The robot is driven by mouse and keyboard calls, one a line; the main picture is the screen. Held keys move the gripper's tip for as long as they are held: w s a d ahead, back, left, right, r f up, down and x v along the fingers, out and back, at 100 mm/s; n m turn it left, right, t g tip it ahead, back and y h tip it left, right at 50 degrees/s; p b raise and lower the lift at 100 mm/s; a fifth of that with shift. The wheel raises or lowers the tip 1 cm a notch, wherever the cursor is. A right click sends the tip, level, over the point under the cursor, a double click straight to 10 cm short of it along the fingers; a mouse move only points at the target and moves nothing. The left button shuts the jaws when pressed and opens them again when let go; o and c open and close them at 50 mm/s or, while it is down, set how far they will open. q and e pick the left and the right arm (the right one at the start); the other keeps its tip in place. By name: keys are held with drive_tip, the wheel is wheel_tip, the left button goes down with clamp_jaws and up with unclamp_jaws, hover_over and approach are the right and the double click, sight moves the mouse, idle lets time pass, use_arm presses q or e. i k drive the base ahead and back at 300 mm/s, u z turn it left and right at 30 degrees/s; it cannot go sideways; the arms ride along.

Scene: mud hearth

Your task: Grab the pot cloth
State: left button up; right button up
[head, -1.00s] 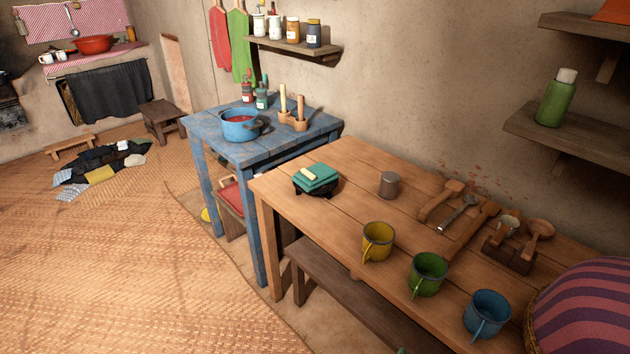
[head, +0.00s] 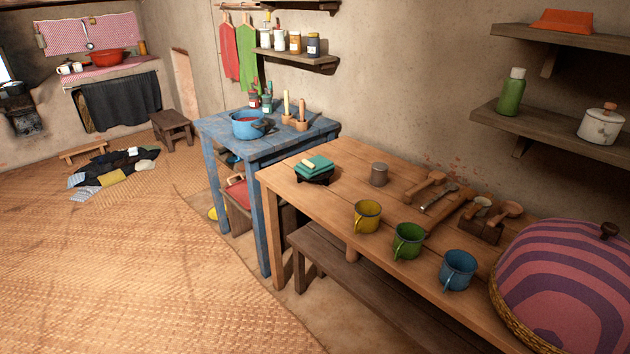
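A folded teal cloth (head: 318,161) lies on a small dark stand (head: 314,177) at the far left end of the wooden table (head: 330,205), with a small pale bar on top. A heap of dark, white and yellow cloths (head: 112,170) lies on the floor mat at the left. The frames do not show for certain which of these is the pot cloth. Neither gripper is in view.
A blue table (head: 285,140) with a blue pot (head: 247,125) adjoins the wooden table. A bench (head: 350,275) stands in front. The woven mat (head: 150,270) is mostly clear.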

sight(314, 165)
drive_tip(key=u, duration=0.75)
drive_tip(key=i, duration=0.9)
drive_tip(key=u, duration=0.45)
